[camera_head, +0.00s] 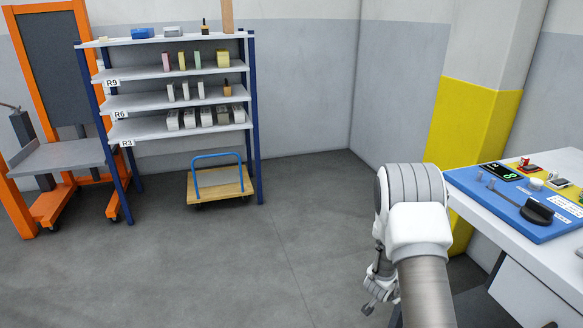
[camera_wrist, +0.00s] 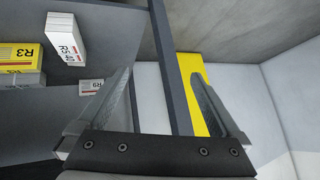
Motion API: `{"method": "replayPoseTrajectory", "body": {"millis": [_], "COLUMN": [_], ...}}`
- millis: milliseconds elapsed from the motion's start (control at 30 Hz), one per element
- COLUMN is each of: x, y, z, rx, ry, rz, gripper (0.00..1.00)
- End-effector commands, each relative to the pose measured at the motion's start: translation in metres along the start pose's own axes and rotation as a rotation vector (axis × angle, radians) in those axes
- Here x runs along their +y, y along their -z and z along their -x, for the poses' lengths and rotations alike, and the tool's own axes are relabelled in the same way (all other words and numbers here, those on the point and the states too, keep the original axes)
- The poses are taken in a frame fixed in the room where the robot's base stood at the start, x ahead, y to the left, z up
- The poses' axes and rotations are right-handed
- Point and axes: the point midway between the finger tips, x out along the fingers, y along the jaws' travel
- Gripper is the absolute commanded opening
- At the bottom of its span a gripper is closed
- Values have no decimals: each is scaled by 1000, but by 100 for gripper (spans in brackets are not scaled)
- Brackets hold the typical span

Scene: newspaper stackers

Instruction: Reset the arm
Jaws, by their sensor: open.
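My gripper (camera_head: 370,300) hangs low in the head view, below my bent arm and left of the white table (camera_head: 535,245). It is small there and partly behind my own arm links. In the wrist view my gripper (camera_wrist: 162,76) shows two grey fingers spread wide apart with nothing held between them. A dark blue-grey post (camera_wrist: 168,60) stands behind the gap between the fingers. I cannot tell its distance from them.
In the wrist view a white box marked R5 (camera_wrist: 66,38) and a yellow box marked R3 (camera_wrist: 17,53) are at left. A shelf rack (camera_head: 178,75), a blue-handled cart (camera_head: 220,180) and an orange frame (camera_head: 22,45) stand far left. The middle floor is clear.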

Motion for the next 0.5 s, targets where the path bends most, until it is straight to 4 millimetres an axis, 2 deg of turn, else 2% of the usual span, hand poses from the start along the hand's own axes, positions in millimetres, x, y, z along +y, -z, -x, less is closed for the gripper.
{"method": "replayPoseTrajectory", "body": {"millis": [33,200,400,500], "x": [-18,-59,-90,-98], "y": [10,29,45,51], "z": [18,78,158,198], "rx": [-22,-111,-199,-235], "ry": [37,140,253,303], "rz": [8,64,158,215], "gripper": [100,100,100,100]}}
